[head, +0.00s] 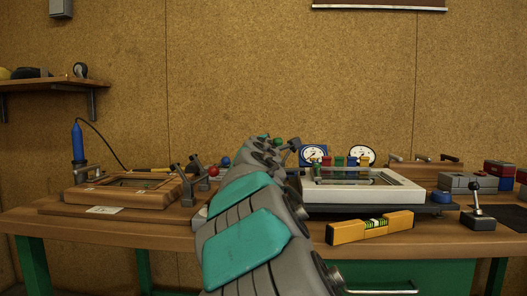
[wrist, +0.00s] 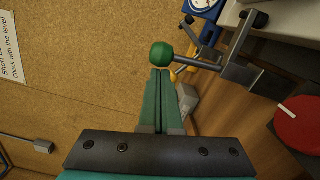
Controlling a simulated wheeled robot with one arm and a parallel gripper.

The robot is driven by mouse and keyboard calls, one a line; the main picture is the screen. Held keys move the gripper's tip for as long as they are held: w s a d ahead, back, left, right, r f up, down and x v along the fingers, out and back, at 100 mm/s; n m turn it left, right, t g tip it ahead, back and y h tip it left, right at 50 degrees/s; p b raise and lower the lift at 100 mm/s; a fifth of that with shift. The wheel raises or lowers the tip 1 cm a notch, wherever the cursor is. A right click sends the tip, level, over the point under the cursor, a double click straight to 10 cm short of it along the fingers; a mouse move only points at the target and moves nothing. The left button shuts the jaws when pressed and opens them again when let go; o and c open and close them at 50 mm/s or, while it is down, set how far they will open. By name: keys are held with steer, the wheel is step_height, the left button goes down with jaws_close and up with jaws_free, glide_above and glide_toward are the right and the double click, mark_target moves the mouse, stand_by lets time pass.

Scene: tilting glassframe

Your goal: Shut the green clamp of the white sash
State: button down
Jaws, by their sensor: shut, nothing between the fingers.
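The white sash (head: 405,195) lies on a dark base on the bench, right of my arm in the head view. Its pale edge shows at the top right of the wrist view (wrist: 285,10). The green clamp's round green knob (wrist: 162,53) sits on a grey lever that runs right to a metal bracket (wrist: 240,70) at the sash's edge. My gripper (wrist: 160,73) is shut and empty, its green fingers side by side. The fingertips are just below the knob in the wrist view; I cannot tell if they touch it. In the head view my arm hides the gripper.
A red knob (wrist: 300,122) is at the right of the wrist view. A yellow level (head: 370,227) lies before the sash. A wooden frame (head: 125,192) with clamps stands left. Gauges (head: 313,155) and small coloured blocks stand behind the sash. A black-knobbed lever (head: 478,210) is at right.

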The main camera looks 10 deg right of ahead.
steer(key=shift+d+r+m, duration=0.1)
steer(key=shift+d+m, duration=0.15)
steer(key=shift+m, duration=0.15)
steer(key=shift+s, duration=0.1)
steer(key=shift+s, duration=0.1)
stand_by(0.3)
